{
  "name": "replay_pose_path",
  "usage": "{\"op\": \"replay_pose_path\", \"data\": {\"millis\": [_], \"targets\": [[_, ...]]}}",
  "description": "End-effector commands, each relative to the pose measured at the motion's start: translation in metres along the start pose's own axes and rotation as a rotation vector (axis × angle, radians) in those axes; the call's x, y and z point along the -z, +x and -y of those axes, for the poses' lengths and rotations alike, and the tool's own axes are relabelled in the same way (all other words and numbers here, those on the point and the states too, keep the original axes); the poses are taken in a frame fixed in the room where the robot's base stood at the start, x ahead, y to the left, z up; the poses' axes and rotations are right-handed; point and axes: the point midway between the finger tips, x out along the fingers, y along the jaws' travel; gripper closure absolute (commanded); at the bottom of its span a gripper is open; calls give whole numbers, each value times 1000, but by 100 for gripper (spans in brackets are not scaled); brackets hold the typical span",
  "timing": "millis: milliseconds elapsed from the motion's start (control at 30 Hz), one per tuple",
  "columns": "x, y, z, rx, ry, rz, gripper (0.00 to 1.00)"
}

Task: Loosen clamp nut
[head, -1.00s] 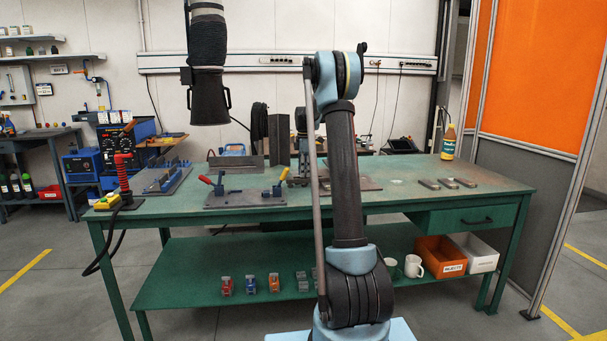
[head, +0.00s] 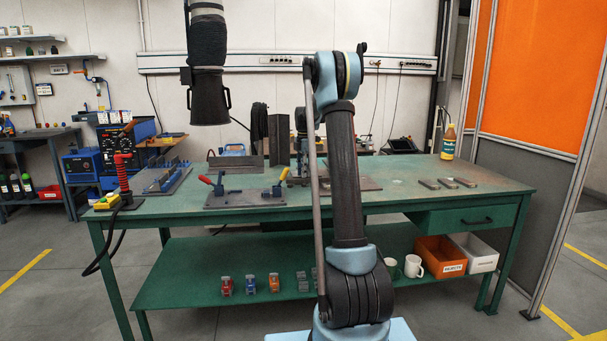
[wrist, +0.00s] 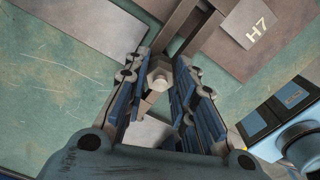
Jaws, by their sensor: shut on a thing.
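In the wrist view my gripper (wrist: 160,64) has its two blue-padded fingers on either side of a clamp nut (wrist: 158,78), with a pale round stud end at its middle. The gripper is shut on the nut. The nut sits by brown steel bars and a steel plate marked H7 (wrist: 252,24) on the green bench top. In the head view my arm's upright links hide most of the gripper and the nut. Part of a brown plate (head: 369,184) shows just right of the arm.
The green workbench (head: 460,188) carries a fixture plate with red- and yellow-handled toggle clamps (head: 243,198) left of the arm. Several small steel blocks (head: 428,183) and a yellow bottle (head: 448,142) are at the right. A black hose (head: 208,95) hangs above the bench's left part.

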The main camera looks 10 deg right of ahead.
Motion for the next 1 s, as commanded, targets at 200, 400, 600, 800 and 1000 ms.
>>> {"op": "replay_pose_path", "data": {"millis": [200,400,600,800,1000], "targets": [[-1,0,-2,-5,1,2,55],[0,0,-1,-3,1,1,54],[0,-3,-1,-2,1,1,54],[0,-26,-1,-2,1,1,54],[0,-65,-1,-2,1,1,54]]}}
